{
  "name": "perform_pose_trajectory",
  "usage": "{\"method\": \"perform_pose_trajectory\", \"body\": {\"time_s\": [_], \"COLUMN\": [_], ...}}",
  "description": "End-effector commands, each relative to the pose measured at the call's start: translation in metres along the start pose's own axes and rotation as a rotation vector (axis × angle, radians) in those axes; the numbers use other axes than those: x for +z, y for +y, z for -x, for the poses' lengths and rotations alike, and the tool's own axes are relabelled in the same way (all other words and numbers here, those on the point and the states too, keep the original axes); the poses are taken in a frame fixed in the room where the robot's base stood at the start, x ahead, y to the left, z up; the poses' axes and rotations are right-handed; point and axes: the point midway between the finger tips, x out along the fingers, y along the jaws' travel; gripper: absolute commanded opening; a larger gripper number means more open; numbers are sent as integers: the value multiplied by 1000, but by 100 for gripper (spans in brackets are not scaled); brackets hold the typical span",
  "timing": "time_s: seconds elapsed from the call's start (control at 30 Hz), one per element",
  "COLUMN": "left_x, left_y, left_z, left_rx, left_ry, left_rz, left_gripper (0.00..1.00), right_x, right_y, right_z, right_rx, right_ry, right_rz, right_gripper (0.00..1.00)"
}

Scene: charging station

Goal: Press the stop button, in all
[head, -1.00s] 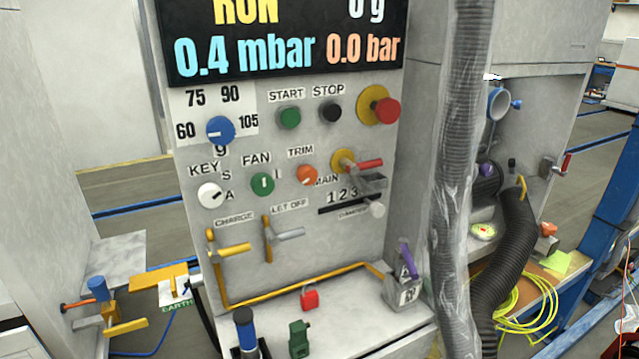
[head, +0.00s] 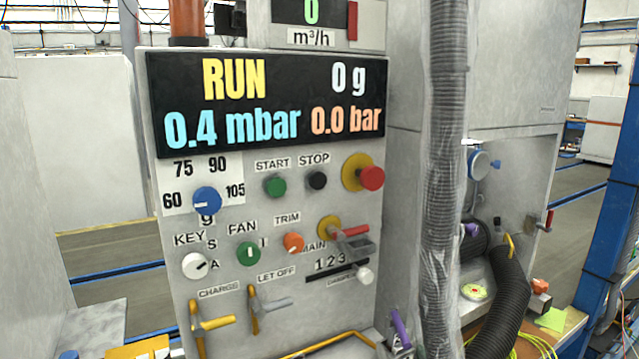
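The stop button (head: 317,180) is a small black round button on the grey control panel, under the label STOP. The green start button (head: 275,186) is to its left, and a red mushroom button (head: 371,177) on a yellow disc is to its right. The display (head: 265,100) above reads RUN, 0 g, 0.4 mbar and 0.0 bar. Neither of my grippers shows in the head view, and nothing covers the stop button.
Below the buttons are a blue dial (head: 207,200), a white key switch (head: 194,265), a green fan knob (head: 248,252), an orange trim knob (head: 293,242) and a red-handled lever (head: 354,231). A grey ribbed hose (head: 446,150) hangs right of the panel.

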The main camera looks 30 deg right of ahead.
Motion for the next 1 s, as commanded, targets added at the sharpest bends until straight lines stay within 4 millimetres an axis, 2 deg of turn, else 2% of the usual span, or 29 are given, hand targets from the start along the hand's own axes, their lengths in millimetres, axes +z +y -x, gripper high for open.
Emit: {"method": "perform_pose_trajectory", "body": {"time_s": [0.07, 0.57, 1.0], "left_x": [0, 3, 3], "left_y": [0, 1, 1], "left_z": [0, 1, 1], "left_rx": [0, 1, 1], "left_ry": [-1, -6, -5], "left_rz": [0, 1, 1], "left_gripper": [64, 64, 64], "right_x": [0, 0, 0], "right_y": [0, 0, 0], "right_z": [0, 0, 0], "right_rx": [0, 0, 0], "right_ry": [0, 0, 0], "right_rz": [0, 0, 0], "right_gripper": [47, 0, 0]}}
